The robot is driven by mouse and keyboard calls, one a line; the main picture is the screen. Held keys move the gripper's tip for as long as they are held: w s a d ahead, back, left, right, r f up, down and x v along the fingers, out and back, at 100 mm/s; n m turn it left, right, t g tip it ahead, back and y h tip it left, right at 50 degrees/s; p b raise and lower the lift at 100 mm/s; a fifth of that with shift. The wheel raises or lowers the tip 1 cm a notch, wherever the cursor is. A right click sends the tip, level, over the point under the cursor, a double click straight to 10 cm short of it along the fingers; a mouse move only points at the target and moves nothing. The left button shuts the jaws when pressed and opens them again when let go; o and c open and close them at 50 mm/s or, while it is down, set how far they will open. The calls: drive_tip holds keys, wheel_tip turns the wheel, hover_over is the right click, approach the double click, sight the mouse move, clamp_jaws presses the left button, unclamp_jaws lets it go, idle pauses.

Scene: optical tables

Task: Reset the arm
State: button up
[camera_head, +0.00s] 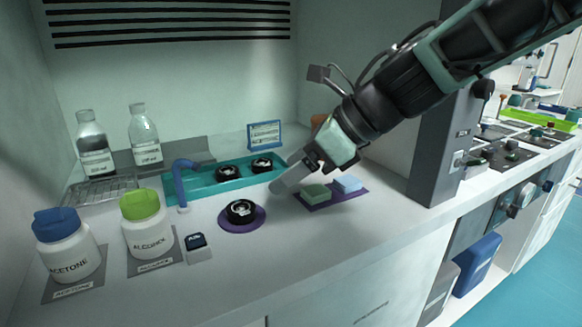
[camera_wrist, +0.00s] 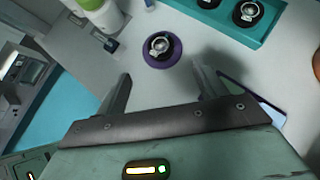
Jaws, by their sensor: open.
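My arm reaches in from the upper right in the head view, and my gripper (camera_head: 276,188) hangs above the white bench. In the wrist view my gripper (camera_wrist: 158,85) has its two fingers spread wide with nothing between them. A black round mount (camera_head: 240,211) rests on a purple round pad (camera_head: 228,226), left of and apart from my gripper. In the wrist view the mount (camera_wrist: 160,46) lies ahead of the fingertips. Part of the bench behind my gripper is hidden.
A teal tray (camera_head: 185,202) holds two black mounts (camera_head: 228,173). Acetone (camera_head: 66,250) and alcohol (camera_head: 146,230) bottles stand at left. A grey post (camera_head: 440,150) stands at right.

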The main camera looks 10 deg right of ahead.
drive_tip(key=s+d+f+m+h+p, duration=0.1)
drive_tip(key=s+d+m+h, duration=0.1)
drive_tip(key=m, duration=0.9)
drive_tip(key=s+d+f+m+h+p, duration=0.1)
drive_tip(key=s+d+f+m+h, duration=0.1)
drive_tip(key=m, duration=1)
drive_tip(key=s+d+f+m+t+h+p, duration=0.1)
drive_tip(key=s+d+f+m+h+p, duration=0.1)
drive_tip(key=m, duration=1)
drive_tip(key=shift+h, duration=0.5)
drive_tip(key=s+a+f+m+g+b, duration=0.2)
drive_tip(key=s+f+m+g+b, duration=0.35)
drive_tip(key=s, duration=0.85)
wheel_tip(320, 180, up, 15)
drive_tip(key=p, duration=1.8)
drive_tip(key=shift+a+f+h+p, duration=0.15)
drive_tip(key=shift+h+p, duration=0.15)
